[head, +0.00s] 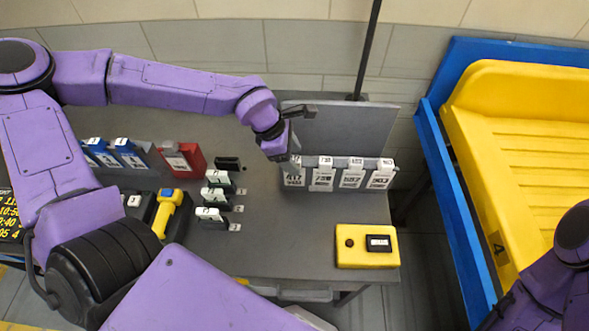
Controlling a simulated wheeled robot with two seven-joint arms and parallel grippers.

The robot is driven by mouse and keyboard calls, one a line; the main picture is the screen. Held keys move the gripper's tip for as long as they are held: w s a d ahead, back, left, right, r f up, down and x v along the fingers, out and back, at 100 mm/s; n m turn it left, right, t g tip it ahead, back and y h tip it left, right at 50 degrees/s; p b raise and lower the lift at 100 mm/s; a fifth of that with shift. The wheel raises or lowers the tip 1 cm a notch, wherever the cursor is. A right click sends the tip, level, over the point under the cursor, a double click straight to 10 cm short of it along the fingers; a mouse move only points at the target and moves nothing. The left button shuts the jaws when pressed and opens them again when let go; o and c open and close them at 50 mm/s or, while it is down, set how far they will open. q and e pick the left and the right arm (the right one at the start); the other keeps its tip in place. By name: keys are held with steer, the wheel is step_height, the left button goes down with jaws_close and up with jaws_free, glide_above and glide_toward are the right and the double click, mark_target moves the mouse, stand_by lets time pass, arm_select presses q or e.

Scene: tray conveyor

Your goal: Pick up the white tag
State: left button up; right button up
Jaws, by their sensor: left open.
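Several white tags with black print hang in a row on a grey rack at the back right of the table: the leftmost white tag (293,178), a second white tag (322,178), a third white tag (351,178) and the rightmost white tag (381,179). My left gripper (295,158) is open, just above the top of the leftmost tag and partly over it. Whether its fingers touch the tag I cannot tell. My right arm shows at the bottom right, but its gripper is out of view.
Blue tags (128,154) and a red tag holder (182,160) stand at the left. Black stands with white labels (217,195) and a yellow scanner (168,210) are left of centre. A yellow box (367,246) sits at front right. A yellow tray (520,140) lies beyond the table.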

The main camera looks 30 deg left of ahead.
arm_select(q)
steer(key=shift+x, duration=0.95)
steer(key=shift+s+r, duration=0.15)
steer(key=shift+s, duration=0.05)
steer(key=c, duration=0.4)
steer(key=shift+w, duration=0.15)
jaws_close()
steer(key=r, duration=0.4)
steer(key=r+b, duration=0.1)
steer(key=r, duration=0.2)
steer(key=shift+s+a, duration=0.1)
steer(key=shift+s, duration=0.3)
steer(key=s+a+b, duration=0.3)
steer(key=s+a, duration=0.5)
steer(key=a, duration=0.3)
